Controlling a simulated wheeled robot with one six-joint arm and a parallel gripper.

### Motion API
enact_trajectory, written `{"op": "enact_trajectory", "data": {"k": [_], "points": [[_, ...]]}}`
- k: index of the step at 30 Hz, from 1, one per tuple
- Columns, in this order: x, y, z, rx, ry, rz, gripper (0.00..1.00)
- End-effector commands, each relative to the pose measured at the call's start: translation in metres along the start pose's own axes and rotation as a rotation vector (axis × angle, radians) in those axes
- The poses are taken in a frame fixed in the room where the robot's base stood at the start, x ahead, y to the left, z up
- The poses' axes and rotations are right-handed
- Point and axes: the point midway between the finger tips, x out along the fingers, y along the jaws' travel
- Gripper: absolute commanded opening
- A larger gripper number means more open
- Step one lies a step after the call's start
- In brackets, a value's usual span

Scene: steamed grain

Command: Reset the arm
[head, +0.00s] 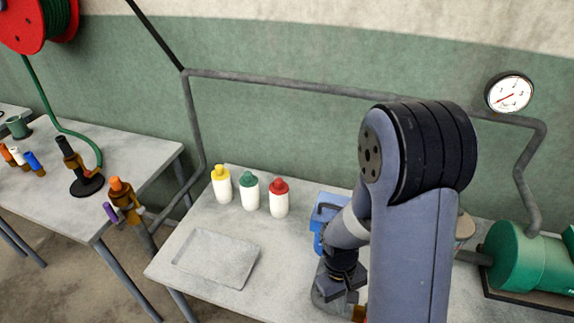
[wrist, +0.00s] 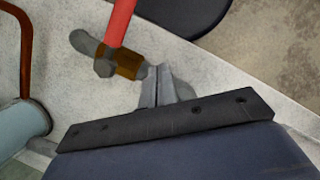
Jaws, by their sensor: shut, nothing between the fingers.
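My gripper (wrist: 158,84) is shut and empty in the wrist view, its two grey fingers side by side and touching. It points down at the pale table. Just beyond the fingertips is a valve-like part (wrist: 127,63) with a brown body, a grey end and a red pipe or handle. I cannot tell whether the fingers touch it. In the head view my arm is bent over the right part of the middle table (head: 178,262), with its wrist low over the tabletop. The fingertips are hard to make out there.
Yellow (head: 222,184), green (head: 249,191) and red (head: 279,198) capped white bottles stand left of my arm. A shallow tray (head: 185,265) lies in front of them. A blue box (head: 326,208) is partly hidden by my arm. A green machine (head: 525,258) stands right.

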Motion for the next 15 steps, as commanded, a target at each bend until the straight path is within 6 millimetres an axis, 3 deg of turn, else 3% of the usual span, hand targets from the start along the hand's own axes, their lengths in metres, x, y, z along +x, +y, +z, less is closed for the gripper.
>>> {"op": "enact_trajectory", "data": {"k": [9,15], "points": [[-0.012,0.024,-0.026,0.475,-0.002,-0.147,0.00],[-0.013,0.036,-0.034,0.657,0.000,-0.203,0.00]]}}
